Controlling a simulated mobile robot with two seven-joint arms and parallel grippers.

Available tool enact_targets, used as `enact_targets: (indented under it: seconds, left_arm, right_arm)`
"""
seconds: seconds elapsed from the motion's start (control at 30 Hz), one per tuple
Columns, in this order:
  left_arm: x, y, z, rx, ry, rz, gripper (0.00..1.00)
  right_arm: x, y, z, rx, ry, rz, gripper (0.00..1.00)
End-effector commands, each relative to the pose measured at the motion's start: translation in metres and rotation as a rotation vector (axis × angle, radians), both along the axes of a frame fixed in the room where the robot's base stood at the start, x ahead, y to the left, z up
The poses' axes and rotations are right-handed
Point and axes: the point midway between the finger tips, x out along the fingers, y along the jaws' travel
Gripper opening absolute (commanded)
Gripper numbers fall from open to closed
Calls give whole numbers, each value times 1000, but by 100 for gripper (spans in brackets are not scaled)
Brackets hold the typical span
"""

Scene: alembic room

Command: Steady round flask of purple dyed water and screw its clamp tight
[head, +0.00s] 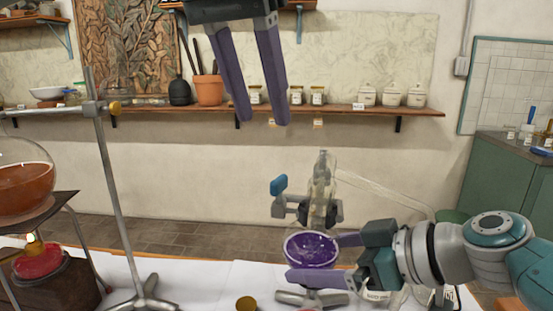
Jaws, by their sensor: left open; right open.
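The round flask of purple dyed water (310,249) is at the lower middle of the head view, seen from above. A grey clamp (292,210) sits at its neck, with a blue screw knob (279,185) on its upper left. My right gripper (314,261) comes in from the right, open, with one purple finger at the flask's right side and the other across its near side. I cannot tell whether the fingers touch the glass. My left gripper (261,119) is open and empty, hanging fingers down high above and left of the flask.
A tall metal stand (112,190) is at left, beside a round flask of orange liquid (22,188) over a lit burner (40,262). A small brass-coloured piece (246,303) lies at the front edge. Clear tubing (390,190) runs right from the purple flask.

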Motion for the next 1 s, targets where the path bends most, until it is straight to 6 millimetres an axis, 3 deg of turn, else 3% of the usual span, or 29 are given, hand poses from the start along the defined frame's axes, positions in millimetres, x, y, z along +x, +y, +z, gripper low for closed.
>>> enact_targets:
  seconds: [0.3,0.5,0.9,1.0]
  left_arm:
    - [22,-11,-63,3,5,0,45]
    - [32,-16,-88,2,3,-1,45]
    - [35,-17,-95,1,0,-2,45]
    - [35,-17,-95,1,0,-2,34]
  right_arm:
    - [1,0,2,2,-4,-4,100]
    - [1,0,1,1,-2,-4,100]
    - [1,-1,0,1,-1,-3,100]
    - [1,-1,0,0,0,-3,100]
